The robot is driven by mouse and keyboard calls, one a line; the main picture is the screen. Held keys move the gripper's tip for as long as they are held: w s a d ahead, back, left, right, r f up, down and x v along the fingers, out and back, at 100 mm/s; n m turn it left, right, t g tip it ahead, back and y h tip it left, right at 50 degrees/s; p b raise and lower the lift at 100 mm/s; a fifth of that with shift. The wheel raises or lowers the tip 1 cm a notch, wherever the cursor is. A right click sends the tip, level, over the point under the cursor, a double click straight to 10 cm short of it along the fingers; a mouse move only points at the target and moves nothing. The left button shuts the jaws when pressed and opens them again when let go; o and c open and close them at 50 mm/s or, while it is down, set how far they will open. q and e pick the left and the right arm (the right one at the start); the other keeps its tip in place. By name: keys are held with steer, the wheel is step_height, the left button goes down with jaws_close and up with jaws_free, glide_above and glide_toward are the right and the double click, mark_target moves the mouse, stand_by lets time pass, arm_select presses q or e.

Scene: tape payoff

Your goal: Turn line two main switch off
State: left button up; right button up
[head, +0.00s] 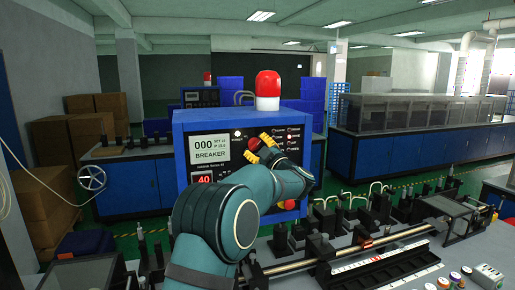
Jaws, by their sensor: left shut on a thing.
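A blue control cabinet (180,150) stands in front of me, with a pale screen (209,149) reading "000" and "BREAKER". A red main switch knob (254,144) shows on its front panel. My left gripper (258,147) has its yellow fingertips on either side of this knob and is shut on it. My left arm hides the lower middle of the panel and part of the knob. My right gripper is not in view.
A red beacon (268,84) tops the cabinet. Below the screen is a red "40" display (203,179). A red button (290,204) sits low on the panel. A bench with rods and fixtures (370,260) fills the lower right.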

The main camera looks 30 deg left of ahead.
arm_select(q)
steer(key=n+g+b, duration=0.1)
steer(key=n, duration=0.2)
steer(key=n+g+h+b, duration=0.1)
steer(key=n, duration=0.3)
steer(key=shift+r+g, duration=0.15)
steer(key=shift+g, duration=0.25)
steer(key=n+h, duration=0.1)
steer(key=n, duration=0.2)
steer(key=n+h, duration=0.1)
steer(key=n, duration=0.2)
steer(key=shift+r+h, duration=0.15)
steer(key=shift+h, duration=0.25)
steer(key=n+h, duration=0.1)
steer(key=n, duration=0.3)
steer(key=shift+h+b, duration=0.4)
steer(key=o, duration=1.2)
steer(key=shift+a, duration=0.1)
